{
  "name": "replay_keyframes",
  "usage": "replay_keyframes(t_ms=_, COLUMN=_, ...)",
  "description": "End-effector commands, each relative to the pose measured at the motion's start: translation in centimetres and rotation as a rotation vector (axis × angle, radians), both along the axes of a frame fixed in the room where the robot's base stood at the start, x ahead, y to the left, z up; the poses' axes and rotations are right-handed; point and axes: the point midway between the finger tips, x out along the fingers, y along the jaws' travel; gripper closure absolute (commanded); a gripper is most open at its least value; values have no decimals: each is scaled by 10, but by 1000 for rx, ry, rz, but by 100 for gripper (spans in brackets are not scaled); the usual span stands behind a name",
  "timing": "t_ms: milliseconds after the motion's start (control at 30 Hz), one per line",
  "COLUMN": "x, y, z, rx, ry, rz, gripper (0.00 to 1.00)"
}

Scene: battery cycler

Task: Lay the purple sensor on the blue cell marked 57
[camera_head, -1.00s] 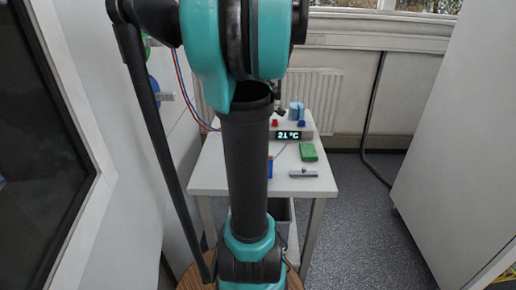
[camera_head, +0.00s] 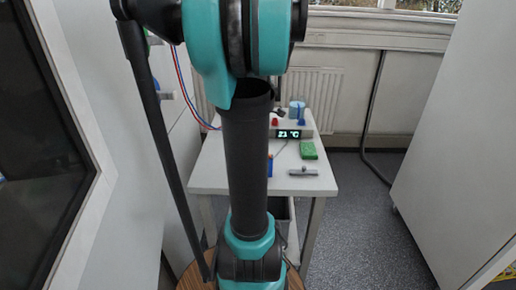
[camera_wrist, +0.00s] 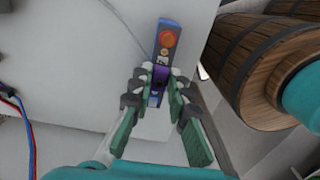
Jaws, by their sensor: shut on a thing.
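My gripper (camera_wrist: 158,75), with green-backed fingers, is shut on the purple sensor (camera_wrist: 157,79) in the wrist view. A blue cell (camera_wrist: 170,25) with a round orange-red end lies on the white surface, under or just beyond the fingertips. The sensor overlaps the cell in this view; I cannot tell whether they touch. No number is readable on the cell. In the head view my arm hides the gripper and sensor, and only a small blue edge (camera_head: 270,168) shows beside the arm.
The white table (camera_head: 305,185) carries a temperature display (camera_head: 289,134), a green block (camera_head: 308,150) and a grey bar (camera_head: 303,172). Red and blue cables (camera_wrist: 28,138) hang at the left in the wrist view. A white cabinet (camera_head: 455,160) stands on the right, with open floor before it.

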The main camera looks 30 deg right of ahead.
Motion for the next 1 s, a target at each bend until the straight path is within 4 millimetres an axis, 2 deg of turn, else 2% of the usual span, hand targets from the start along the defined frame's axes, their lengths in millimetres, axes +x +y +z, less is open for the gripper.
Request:
replay_keyframes(t_ms=300, x=0, y=0, z=-4, rx=0, ry=0, rz=0, gripper=100)
replay_keyframes(t_ms=333, x=0, y=0, z=-4, rx=0, ry=0, rz=0, gripper=81)
replay_keyframes(t_ms=500, x=0, y=0, z=-3, rx=0, ry=0, rz=0, gripper=60)
replay_keyframes(t_ms=833, x=0, y=0, z=-2, rx=0, ry=0, rz=0, gripper=59)
replay_keyframes(t_ms=1000, x=0, y=0, z=11, rx=0, ry=0, rz=0, gripper=59)
